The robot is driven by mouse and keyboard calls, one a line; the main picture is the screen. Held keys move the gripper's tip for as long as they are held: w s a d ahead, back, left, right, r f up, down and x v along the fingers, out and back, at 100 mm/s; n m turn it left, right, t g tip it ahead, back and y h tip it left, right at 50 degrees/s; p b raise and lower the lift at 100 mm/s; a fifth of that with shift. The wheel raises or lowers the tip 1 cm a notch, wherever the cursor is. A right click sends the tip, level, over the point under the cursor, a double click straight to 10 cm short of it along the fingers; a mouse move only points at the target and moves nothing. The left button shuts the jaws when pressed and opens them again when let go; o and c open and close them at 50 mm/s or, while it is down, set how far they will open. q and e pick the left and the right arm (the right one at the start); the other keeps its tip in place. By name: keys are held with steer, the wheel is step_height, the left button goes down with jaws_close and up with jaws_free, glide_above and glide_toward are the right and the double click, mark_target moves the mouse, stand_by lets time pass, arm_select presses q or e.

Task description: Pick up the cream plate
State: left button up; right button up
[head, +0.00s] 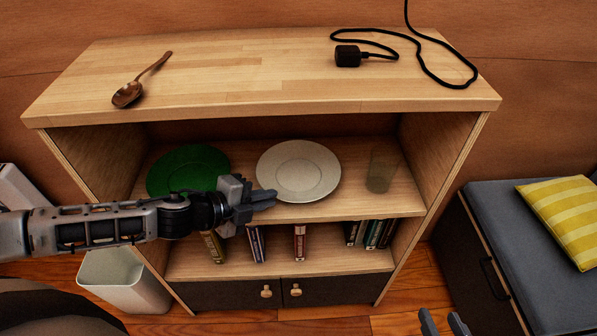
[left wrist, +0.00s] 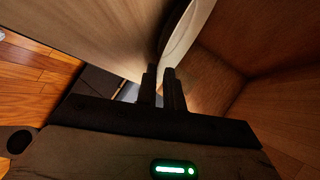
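The cream plate (head: 299,170) rests on the upper shelf of the wooden cabinet, between a green plate (head: 188,168) and a clear glass (head: 381,170). My left gripper (head: 270,197) reaches in from the left to the cream plate's near-left rim. In the left wrist view the cream plate (left wrist: 187,28) shows nearly edge-on, with its rim at the tips of my left fingers (left wrist: 161,72). The fingers are close together with a narrow gap, shut on the rim. My right gripper (head: 443,322) is open and empty at the bottom edge of the head view.
The cabinet top (head: 240,78) holds a copper spoon (head: 128,93) and a black plug with cable (head: 348,55). Several books (head: 300,243) stand on the lower shelf. A white bin (head: 122,281) is at lower left, a bench with a yellow cushion (head: 566,218) at right.

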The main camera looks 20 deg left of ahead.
mark_target(278, 205)
arm_select(q)
steer(key=shift+x, duration=1.7)
jaws_close()
steer(key=shift+w+r, duration=0.1)
steer(key=shift+r, duration=0.1)
